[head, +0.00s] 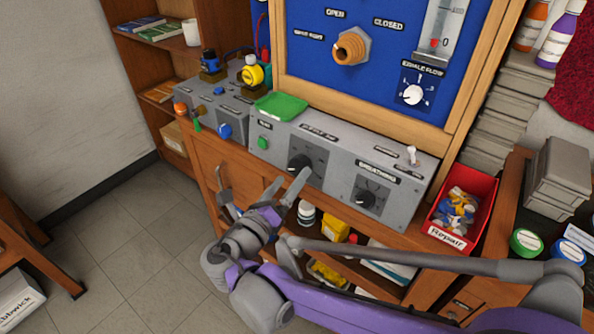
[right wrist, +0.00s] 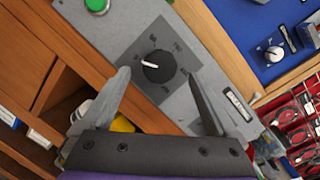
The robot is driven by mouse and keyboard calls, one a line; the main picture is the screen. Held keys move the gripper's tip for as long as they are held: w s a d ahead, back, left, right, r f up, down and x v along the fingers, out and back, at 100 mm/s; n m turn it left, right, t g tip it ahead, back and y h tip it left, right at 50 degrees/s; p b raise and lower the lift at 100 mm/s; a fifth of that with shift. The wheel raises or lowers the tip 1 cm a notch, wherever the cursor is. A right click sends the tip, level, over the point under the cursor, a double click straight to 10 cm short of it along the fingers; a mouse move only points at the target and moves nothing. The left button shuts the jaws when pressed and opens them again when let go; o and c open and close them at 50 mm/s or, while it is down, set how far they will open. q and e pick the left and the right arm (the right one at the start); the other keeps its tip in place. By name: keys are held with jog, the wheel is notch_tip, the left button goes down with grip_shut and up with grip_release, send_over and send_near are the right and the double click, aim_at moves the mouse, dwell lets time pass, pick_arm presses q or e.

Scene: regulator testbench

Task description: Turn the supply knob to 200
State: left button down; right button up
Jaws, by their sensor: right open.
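The supply knob (head: 300,163) is a black dial on the sloped grey panel (head: 265,155), under a label that seems to read supply. My right gripper (head: 262,180) is open and empty in front of the panel. In the right wrist view its fingertips (right wrist: 158,76) lie to either side of the knob in the picture; no contact shows. My left gripper is not in view.
A second black knob (head: 370,197) and a white toggle switch (head: 411,155) sit further right. A green button (head: 263,143) and green tray (head: 281,106) are left. A red repair bin (head: 487,190) stands beside the panel. A shelf with bottles and boxes lies below.

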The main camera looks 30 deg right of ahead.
aim_at(297, 170)
jog(key=shift+x, duration=2.2)
jog(key=shift+c, duration=0.3)
jog(key=c, duration=1.3)
jog(key=shift+m, duration=0.3)
